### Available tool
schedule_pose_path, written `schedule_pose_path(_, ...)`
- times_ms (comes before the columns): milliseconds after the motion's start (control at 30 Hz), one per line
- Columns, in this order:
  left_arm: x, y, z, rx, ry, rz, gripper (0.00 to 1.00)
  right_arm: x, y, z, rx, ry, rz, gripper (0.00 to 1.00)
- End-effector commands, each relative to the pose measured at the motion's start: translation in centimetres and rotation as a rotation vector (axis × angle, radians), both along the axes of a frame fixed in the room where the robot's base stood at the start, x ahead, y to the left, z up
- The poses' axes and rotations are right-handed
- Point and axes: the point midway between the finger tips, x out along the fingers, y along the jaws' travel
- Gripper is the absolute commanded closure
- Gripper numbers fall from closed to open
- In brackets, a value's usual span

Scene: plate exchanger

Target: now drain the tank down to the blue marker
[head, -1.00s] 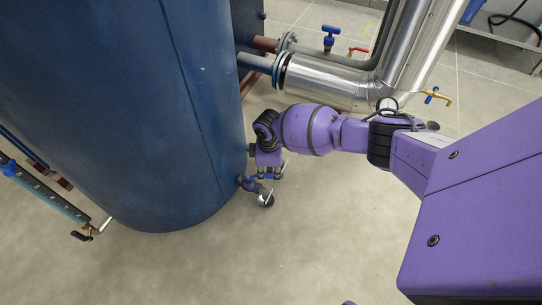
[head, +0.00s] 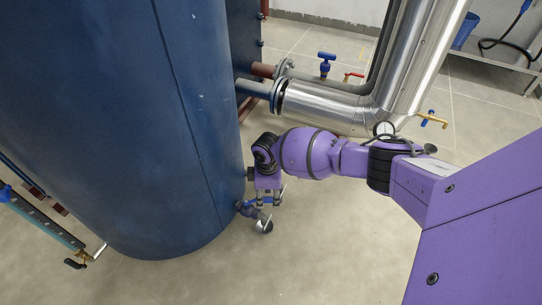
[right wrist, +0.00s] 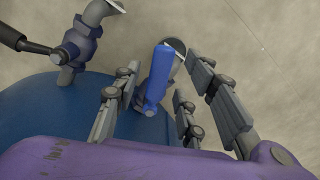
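The tank (head: 130,120) is a big blue cylinder filling the left of the head view. A drain valve (head: 246,209) with a short downturned outlet (head: 263,226) sticks out low on its right side. My right gripper (head: 268,198) is at this valve. In the right wrist view, the valve's blue lever (right wrist: 158,78) stands between the spread fingers of my right gripper (right wrist: 163,85), with gaps seen on both sides. A sight gauge (head: 40,220) runs along the tank's left side, with a blue piece (head: 5,192), perhaps the marker, at the picture's edge. The liquid level cannot be read. My left gripper is out of view.
A pipe fitting (right wrist: 78,45) sits left of the lever in the wrist view. Silver insulated piping (head: 330,102) and a blue-handled valve (head: 326,64) are beyond my right arm. The floor in front of the tank is clear.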

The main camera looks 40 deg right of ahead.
Motion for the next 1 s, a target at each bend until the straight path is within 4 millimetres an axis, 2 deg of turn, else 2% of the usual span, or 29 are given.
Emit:
schedule_pose_path(300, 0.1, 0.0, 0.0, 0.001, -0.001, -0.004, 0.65, 0.1, -0.1, 6.3, -0.001, -0.004, 0.002, 0.62)
schedule_pose_path(500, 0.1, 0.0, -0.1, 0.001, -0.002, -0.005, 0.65, 0.0, -0.1, 9.7, -0.001, -0.002, 0.002, 0.62)
schedule_pose_path(700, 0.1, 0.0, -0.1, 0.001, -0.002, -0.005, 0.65, 0.0, -0.1, 11.3, -0.001, -0.001, 0.000, 0.62)
schedule_pose_path(1000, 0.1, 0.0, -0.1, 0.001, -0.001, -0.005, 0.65, 0.0, 0.0, 11.4, -0.001, -0.001, 0.000, 0.62)
